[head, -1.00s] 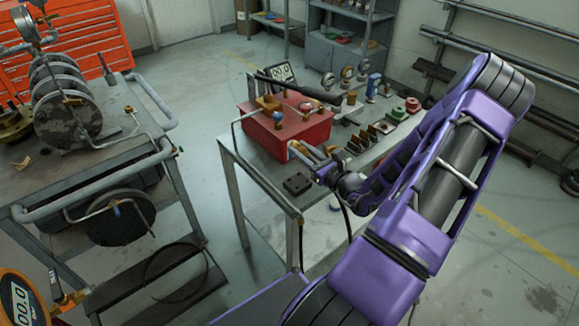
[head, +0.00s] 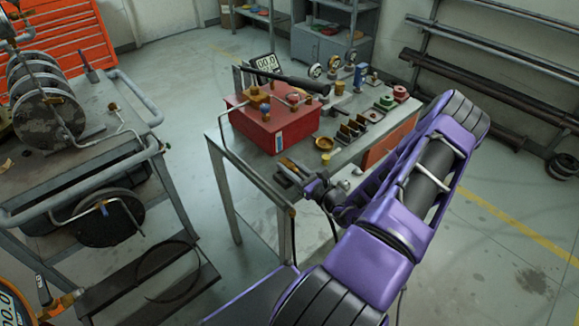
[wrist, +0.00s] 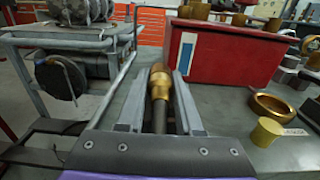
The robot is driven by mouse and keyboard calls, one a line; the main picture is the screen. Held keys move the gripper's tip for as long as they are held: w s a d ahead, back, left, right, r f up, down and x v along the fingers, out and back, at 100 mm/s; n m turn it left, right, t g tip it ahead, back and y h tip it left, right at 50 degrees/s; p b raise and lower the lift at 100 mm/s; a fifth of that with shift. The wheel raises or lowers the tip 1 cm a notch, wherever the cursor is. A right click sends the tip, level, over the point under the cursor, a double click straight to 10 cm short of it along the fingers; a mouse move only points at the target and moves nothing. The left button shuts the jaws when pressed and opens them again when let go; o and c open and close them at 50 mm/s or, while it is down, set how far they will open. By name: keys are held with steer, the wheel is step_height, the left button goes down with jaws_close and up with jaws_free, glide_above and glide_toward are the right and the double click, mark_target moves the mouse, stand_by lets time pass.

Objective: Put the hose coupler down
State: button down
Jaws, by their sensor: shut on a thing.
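The hose coupler (wrist: 159,83) is a brass fitting on a dark stem or hose. In the wrist view it lies lengthwise between the two grey fingers of my gripper (wrist: 158,95), which is shut on it. In the head view my gripper (head: 290,172) is low at the near left end of the grey workbench (head: 372,137), just in front of the red box (head: 275,128). The coupler is small and hard to make out there. I cannot tell whether it touches the bench top.
A brass ring (wrist: 272,106) and a yellow cylinder (wrist: 266,131) stand on the bench right of my gripper. Dark plates, gauges and valves stand farther back. A grey cart (head: 85,165) with a hose reel is at left, across an aisle.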

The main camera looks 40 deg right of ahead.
steer(key=shift+s+f+b, duration=0.1)
steer(key=shift+f+b, duration=0.35)
steer(key=shift+f, duration=0.15)
steer(key=c, duration=0.6)
jaws_free()
steer(key=shift+f, duration=0.15)
steer(key=shift+a, duration=0.1)
steer(key=shift+s+a+f, duration=0.1)
steer(key=shift+r+p, duration=0.3)
steer(key=shift+r, duration=0.15)
steer(key=shift+s+r, duration=0.1)
steer(key=shift+r, duration=0.15)
steer(key=s, duration=0.3)
steer(key=s+d, duration=0.1)
steer(key=s, duration=0.7)
steer(key=shift+s+d+r, duration=0.15)
steer(key=shift+s+r, duration=0.05)
